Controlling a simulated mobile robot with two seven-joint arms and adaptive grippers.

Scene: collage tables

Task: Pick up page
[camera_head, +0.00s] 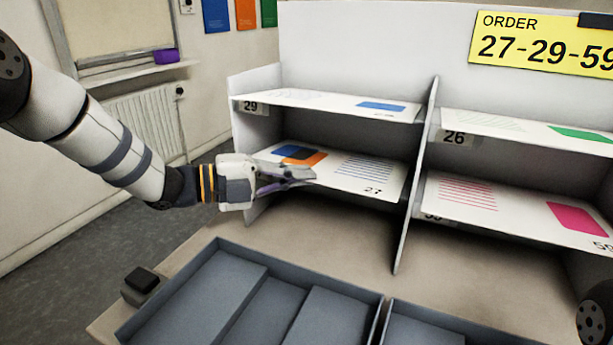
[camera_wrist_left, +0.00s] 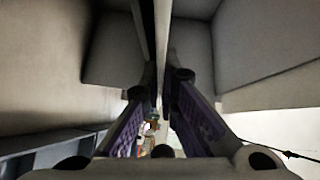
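A white page (camera_head: 335,172) marked 27, with blue, black and orange blocks and blue lines, lies flat on the lower left shelf. My left gripper (camera_head: 300,176) is at the left part of this shelf's front edge, one finger above it and one below. In the left wrist view, the purple-padded fingers (camera_wrist_left: 163,85) stand slightly apart on either side of a thin edge. Whether that edge is page or shelf, and whether the fingers touch it, I cannot tell. My right gripper is out of view.
Page 29 (camera_head: 325,101) lies on the shelf above. Pages 26 (camera_head: 520,128) and one with pink marks (camera_head: 500,203) lie right of the upright divider (camera_head: 413,180). A grey compartment tray (camera_head: 250,300) stands in front. A yellow order sign (camera_head: 545,45) reads 27-29-59.

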